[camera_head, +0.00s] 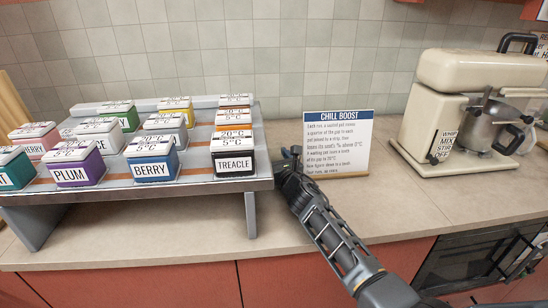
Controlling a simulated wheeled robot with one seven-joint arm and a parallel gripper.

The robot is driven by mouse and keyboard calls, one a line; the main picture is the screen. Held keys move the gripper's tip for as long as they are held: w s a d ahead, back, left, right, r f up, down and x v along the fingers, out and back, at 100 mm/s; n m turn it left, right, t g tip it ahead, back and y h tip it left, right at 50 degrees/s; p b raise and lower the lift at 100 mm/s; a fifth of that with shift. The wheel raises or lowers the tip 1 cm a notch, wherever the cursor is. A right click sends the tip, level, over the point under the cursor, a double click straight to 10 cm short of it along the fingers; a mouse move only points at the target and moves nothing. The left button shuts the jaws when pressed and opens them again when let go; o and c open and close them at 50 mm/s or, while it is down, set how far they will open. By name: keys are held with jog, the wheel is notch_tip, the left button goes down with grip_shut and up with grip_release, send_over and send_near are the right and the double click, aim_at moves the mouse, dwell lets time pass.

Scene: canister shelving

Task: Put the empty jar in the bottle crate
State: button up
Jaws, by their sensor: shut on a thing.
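My gripper (290,156) reaches over the counter just right of the canister rack and left of the sign. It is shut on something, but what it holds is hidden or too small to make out. I cannot identify an empty jar in this view. No bottle crate shows either.
The grey stepped rack (262,178) holds several labelled canisters, among them TREACLE (233,163), BERRY (153,170) and PLUM (72,175). A CHILL BOOST sign (337,143) stands behind my arm. A cream mixer (440,110) stands at the right. The counter (392,208) between sign and mixer is clear.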

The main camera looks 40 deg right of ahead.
jog(key=shift+f, duration=0.15)
jog(key=o, duration=1.2)
jog(key=shift+s, duration=0.1)
jog(key=shift+v, duration=4.3)
jog(key=shift+b+v, duration=0.35)
jog(key=shift+v, duration=0.8)
jog(key=shift+s, duration=0.25)
jog(key=shift+s+a+r, duration=0.15)
jog(key=shift+a+r, duration=0.05)
jog(key=shift+r, duration=0.05)
